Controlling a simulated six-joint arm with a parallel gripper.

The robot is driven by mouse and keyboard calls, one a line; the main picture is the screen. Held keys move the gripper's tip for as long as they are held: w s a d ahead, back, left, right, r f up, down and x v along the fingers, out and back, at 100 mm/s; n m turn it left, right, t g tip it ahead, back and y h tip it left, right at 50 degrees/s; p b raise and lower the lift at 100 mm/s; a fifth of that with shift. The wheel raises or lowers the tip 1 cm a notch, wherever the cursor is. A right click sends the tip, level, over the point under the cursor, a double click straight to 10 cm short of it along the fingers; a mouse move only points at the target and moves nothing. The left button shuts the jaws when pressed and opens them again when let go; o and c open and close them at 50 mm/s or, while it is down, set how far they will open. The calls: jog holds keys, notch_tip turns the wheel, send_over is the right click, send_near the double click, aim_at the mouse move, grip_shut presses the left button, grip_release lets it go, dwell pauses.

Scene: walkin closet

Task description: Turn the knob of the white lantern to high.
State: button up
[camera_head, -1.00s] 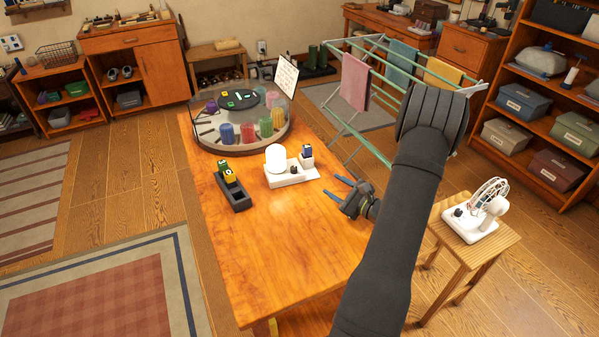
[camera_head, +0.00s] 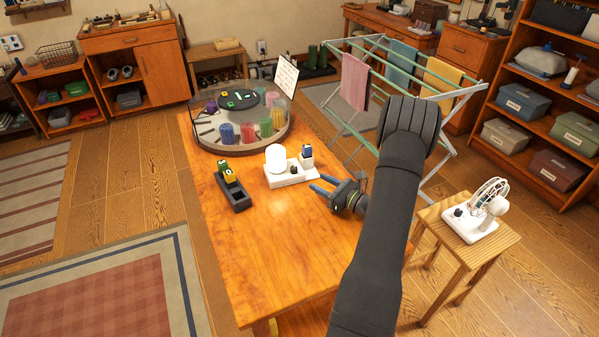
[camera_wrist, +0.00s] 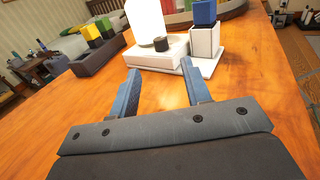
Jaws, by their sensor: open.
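The white lantern (camera_head: 275,159) stands on a white base on the wooden table, with a glowing cylinder; it also shows in the wrist view (camera_wrist: 144,24). Its dark knob (camera_head: 294,169) sits on the base in front of the cylinder; in the wrist view the knob (camera_wrist: 161,44) is just beyond my fingertips. My gripper (camera_head: 317,184) is open and empty, with blue fingers pointing at the lantern base from its front right. In the wrist view my gripper (camera_wrist: 160,66) has the knob between and beyond its two fingers. Nothing is held.
A white holder with a blue-topped block (camera_head: 307,152) stands at the right end of the lantern's base. A dark tray (camera_head: 236,196) with yellow and green blocks lies to the left. A round carousel of colored cylinders (camera_head: 245,120) stands behind. The front of the table is clear.

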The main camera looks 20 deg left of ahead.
aim_at(295, 171)
jog(key=x, duration=0.9)
jog(key=shift+w+a, duration=0.1)
jog(key=shift+a, duration=0.15)
grip_shut()
jog(key=shift+t, duration=0.3)
jog(key=m+t+h, duration=0.1)
jog(key=t, duration=0.1)
jog(key=m+t+h, duration=0.1)
jog(key=m+t, duration=0.1)
jog(key=shift+s+a, duration=0.2)
jog(key=shift+s, duration=0.2)
jog(key=shift+s+a+m+t+h, duration=0.1)
jog(key=shift+m+t+h, duration=0.65)
jog(key=shift+t+h, duration=0.05)
jog(key=shift+s+a+m+t+h, duration=0.1)
jog(key=shift+m+t+h, duration=0.65)
jog(key=shift+t+h, duration=0.05)
